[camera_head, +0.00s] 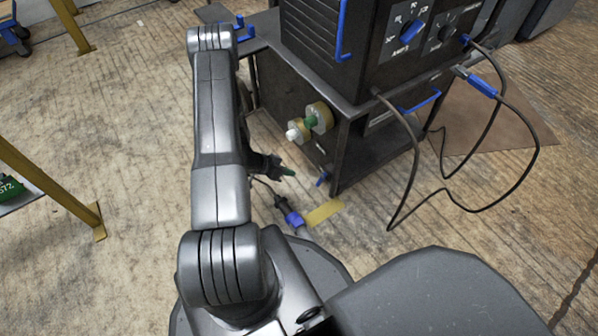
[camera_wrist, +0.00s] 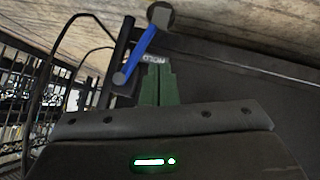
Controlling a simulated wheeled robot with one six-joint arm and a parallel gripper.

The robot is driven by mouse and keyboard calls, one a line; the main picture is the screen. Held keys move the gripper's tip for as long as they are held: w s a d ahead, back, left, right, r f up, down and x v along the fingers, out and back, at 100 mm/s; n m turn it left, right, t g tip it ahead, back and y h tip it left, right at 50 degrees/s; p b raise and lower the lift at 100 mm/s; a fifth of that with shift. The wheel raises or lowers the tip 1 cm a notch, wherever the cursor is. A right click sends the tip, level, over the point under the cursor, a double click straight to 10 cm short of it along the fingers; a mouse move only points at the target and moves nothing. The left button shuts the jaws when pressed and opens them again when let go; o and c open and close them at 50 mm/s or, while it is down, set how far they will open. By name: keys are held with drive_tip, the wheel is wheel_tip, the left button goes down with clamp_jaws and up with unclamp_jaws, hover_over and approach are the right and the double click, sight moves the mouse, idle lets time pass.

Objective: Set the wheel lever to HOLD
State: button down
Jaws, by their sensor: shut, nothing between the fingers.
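In the wrist view a blue lever (camera_wrist: 141,50) runs slantwise, from a dark round knob at the upper right to a grey round end at the lower left. A small label (camera_wrist: 154,59) with white lettering, upside down and hard to read, sits beside it. My gripper (camera_wrist: 158,70) is shut and empty, its green fingers just below the label and right of the lever; contact cannot be told. In the head view my gripper (camera_head: 288,172) is low beside the dark cart (camera_head: 350,150). A small blue part (camera_head: 321,178) shows near the cart's lower corner, apart from the fingertips.
A blue plug (camera_head: 292,217) on a cable lies on the floor beside a yellow strip (camera_head: 324,212). Black cables (camera_head: 500,208) loop at the right. Open floor lies left of my arm.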

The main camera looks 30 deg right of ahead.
drive_tip(key=shift+v, duration=1.1)
drive_tip(key=b+x, duration=0.3)
drive_tip(key=x, duration=0.6)
drive_tip(key=w+d+r+p, duration=0.1)
drive_tip(key=p, duration=0.1)
drive_tip(key=w+d+r+p, duration=0.1)
drive_tip(key=d+r+p, duration=0.1)
drive_tip(key=shift+w+d, duration=0.1)
drive_tip(key=shift+w, duration=0.2)
drive_tip(key=shift+f, duration=0.1)
